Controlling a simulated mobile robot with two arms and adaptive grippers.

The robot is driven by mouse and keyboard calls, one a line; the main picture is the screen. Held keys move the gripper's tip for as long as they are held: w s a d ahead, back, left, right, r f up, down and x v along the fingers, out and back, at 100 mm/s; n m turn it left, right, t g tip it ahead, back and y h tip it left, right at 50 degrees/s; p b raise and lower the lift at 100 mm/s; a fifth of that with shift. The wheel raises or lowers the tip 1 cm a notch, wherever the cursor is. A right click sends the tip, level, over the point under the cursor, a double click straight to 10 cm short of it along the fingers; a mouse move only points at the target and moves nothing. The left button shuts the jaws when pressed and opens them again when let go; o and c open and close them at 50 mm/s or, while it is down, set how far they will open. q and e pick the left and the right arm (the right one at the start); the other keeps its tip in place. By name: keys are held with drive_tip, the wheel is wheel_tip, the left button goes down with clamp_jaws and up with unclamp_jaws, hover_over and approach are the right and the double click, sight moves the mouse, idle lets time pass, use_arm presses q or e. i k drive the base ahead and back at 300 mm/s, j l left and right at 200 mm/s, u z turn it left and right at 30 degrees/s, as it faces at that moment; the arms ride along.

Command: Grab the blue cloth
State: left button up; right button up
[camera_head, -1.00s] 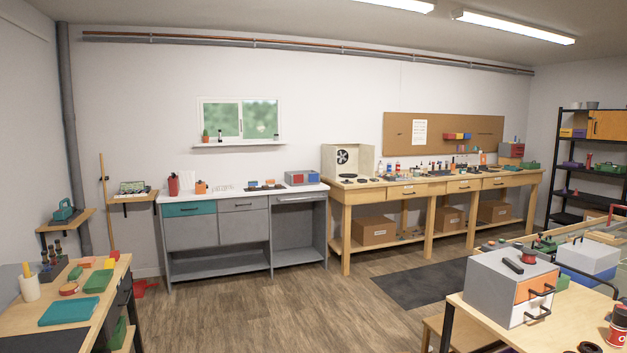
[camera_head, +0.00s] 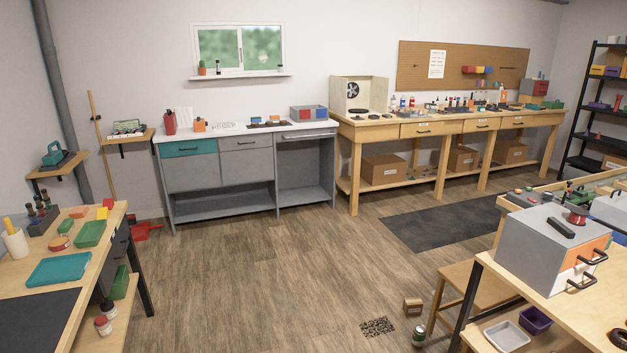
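I cannot make out a blue cloth for sure in the head view. A flat teal piece (camera_head: 60,269) lies on the left wooden bench (camera_head: 103,262); it looks more like a shallow tray or mat than a cloth. Neither of my grippers is in view.
A grey cabinet with a white top (camera_head: 244,132) stands at the back wall. A long wooden workbench (camera_head: 460,122) is right of it. A grey drawer box (camera_head: 545,240) sits on the front right table. A can (camera_head: 419,335) and small carton (camera_head: 413,306) stand on the floor.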

sight(321, 112)
drive_tip(key=i+u, duration=0.25)
drive_tip(key=i, duration=4.35)
